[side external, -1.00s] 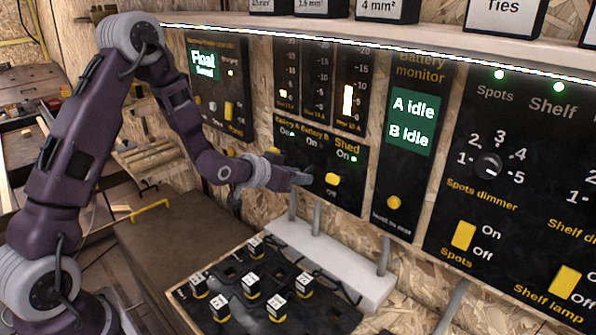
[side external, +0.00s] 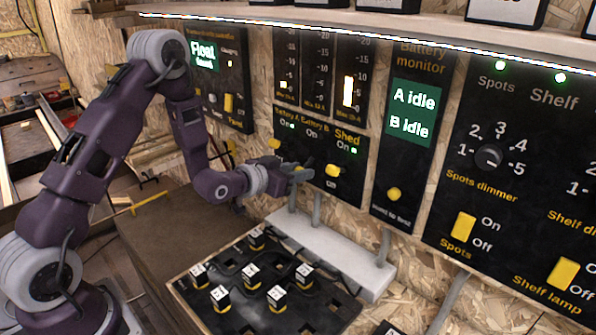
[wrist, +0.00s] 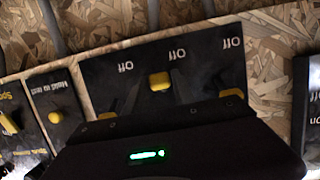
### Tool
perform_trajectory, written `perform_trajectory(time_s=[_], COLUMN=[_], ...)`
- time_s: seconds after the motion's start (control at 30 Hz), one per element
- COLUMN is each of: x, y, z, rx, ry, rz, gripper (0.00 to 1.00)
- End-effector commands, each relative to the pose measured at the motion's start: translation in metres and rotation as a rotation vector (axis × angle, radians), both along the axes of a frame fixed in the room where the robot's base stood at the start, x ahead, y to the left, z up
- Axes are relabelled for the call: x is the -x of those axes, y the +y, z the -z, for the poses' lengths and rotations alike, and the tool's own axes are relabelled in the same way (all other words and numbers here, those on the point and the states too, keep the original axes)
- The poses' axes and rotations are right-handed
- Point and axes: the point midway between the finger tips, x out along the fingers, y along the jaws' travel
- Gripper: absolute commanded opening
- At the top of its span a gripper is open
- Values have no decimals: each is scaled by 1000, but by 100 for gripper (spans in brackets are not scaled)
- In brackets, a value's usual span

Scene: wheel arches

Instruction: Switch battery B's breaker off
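The breaker panel (side external: 345,192) has three yellow levers. Battery A's lever (side external: 274,143) and the Shed lever (side external: 332,170) show in the side view, with green lights by their On labels. My gripper (side external: 302,174) is at battery B's breaker, in the middle, and largely covers it there. In the wrist view the panel is upside down. Battery B's lever (wrist: 159,80) sits nearer its Off label than the outer levers sit to theirs.
The battery monitor (side external: 411,112), right of the breakers, reads A idle and B idle. The Spots and Shelf panel (side external: 500,200) is further right. A white conduit box (side external: 345,265) and a black tray of small blocks (side external: 330,300) lie below.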

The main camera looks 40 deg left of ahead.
Motion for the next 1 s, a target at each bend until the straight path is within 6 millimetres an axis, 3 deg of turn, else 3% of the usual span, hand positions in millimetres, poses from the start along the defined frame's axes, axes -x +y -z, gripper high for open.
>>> perform_trajectory(time_s=[0.07,0.37,0.7,1.0], x=[0,1,58,68], y=[0,0,0,0], z=[0,-1,-18,-21], rx=[0,0,0,0], ry=[-1,-2,1,-2], rz=[0,0,-1,0], gripper=[49,49,49,49])
